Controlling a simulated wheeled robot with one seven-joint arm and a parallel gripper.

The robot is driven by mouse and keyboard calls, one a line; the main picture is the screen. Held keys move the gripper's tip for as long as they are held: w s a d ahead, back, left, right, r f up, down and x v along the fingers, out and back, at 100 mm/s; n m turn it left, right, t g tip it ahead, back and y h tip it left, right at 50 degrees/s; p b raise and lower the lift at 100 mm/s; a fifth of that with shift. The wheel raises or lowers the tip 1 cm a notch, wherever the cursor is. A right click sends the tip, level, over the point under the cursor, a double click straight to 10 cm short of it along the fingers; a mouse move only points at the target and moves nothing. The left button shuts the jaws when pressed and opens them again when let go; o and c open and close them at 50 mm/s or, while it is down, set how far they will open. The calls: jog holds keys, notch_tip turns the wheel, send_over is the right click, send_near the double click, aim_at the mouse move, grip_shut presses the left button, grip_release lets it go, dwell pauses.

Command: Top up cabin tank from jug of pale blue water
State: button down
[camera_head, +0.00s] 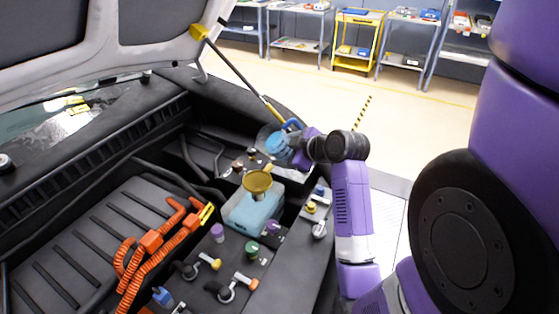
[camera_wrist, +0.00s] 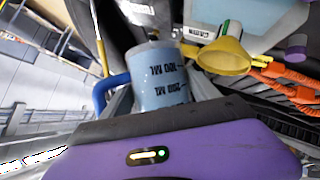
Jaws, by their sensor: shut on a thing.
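A jug of pale blue water (camera_head: 275,144) with a blue handle is in my gripper (camera_head: 297,148). My gripper is shut on it, above the back right of the engine bay. The jug looks tilted in the head view; no stream of water shows. In the wrist view the jug (camera_wrist: 160,80) fills the middle, its 100 and 200 ML marks upside down. A pale blue tank (camera_head: 252,213) sits in the bay, in front of and below the jug. A yellow funnel (camera_head: 257,182) stands in its top. In the wrist view the funnel (camera_wrist: 224,57) is right of the jug, apart from it.
Coloured caps surround the tank, including a purple one (camera_head: 217,232) and a green one (camera_head: 252,249). Orange cables (camera_head: 150,245) lie to the left. The raised hood (camera_head: 100,40) and its strut (camera_head: 240,75) are above and behind. Shelves and a yellow cart (camera_head: 357,40) stand far back.

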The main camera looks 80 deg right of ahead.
jog(key=shift+s+d+r+n+g+h, duration=0.1)
jog(key=shift+s+d+n+g+h, duration=0.15)
jog(key=shift+n+g, duration=0.2)
dwell(2.0)
jog(key=shift+n+g+h+p, duration=0.3)
jog(key=shift+n+g+h, duration=0.25)
jog(key=shift+n+h, duration=0.1)
dwell(3.5)
